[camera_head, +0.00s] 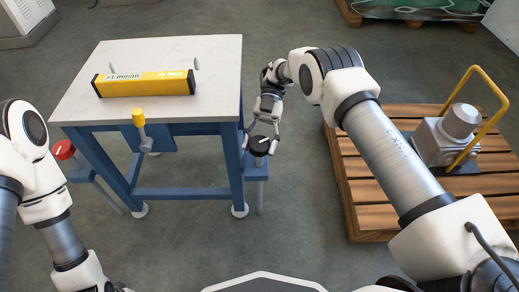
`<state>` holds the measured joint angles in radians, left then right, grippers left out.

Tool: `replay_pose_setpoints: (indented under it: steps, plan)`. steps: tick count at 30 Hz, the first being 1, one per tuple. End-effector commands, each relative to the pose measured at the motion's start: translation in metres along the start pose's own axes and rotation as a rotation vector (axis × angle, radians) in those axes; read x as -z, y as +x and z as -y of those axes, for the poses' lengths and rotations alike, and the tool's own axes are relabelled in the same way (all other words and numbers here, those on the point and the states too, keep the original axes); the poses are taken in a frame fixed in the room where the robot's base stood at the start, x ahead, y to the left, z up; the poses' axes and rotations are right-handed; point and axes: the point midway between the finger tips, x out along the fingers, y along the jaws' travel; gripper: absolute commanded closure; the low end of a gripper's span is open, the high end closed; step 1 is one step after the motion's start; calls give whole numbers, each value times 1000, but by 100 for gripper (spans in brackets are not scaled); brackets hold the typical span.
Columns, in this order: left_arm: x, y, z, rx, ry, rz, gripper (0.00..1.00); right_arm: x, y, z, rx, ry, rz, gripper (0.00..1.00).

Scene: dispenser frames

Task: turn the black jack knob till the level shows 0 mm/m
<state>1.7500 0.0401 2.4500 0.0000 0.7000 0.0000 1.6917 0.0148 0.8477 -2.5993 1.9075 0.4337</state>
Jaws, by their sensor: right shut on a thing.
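The black jack knob (260,146) with a pale mark on top sits at the right front corner of the blue-legged stand. My right gripper (262,144) is shut on the knob from above, with its fingers on both sides of it. The yellow level (145,83) with black ends lies on the pale table top (185,52). Its front face carries lettering that appears upside down, and I cannot read it surely. My left arm comes in at the left edge. Its gripper is out of the picture.
A red knob (64,149) is at the stand's left side and a yellow knob (139,117) at its front. A wooden pallet (362,188) on the right bears a grey machine (440,141) with a yellow bar (492,84). Grey floor is free around the stand.

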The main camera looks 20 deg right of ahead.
Motion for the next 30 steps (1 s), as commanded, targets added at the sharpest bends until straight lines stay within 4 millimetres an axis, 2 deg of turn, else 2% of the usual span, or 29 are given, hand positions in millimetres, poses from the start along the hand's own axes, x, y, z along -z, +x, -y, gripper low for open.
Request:
replay_pose_setpoints:
  steps: [1, 7, 24, 25, 27, 30]
  plan:
    - [0, 8, 0, 0, 0, 0, 100, -4, 3, -1, 26, -11, -1, 74]
    - [0, 16, 0, 0, 0, 0, 100, -2, 3, 0, 102, -43, -2, 74]
    - [0, 18, 0, 0, 0, 0, 100, 0, 3, 1, 138, -55, -5, 74]
    - [0, 18, 0, 0, 0, 0, 100, 0, 3, 1, 138, -55, -5, 36]
    - [0, 18, 0, 0, 0, 0, 100, 0, 3, 1, 138, -56, -5, 14]
    - [0, 18, 0, 0, 0, 0, 100, 0, 2, 1, 137, -56, -3, 14]
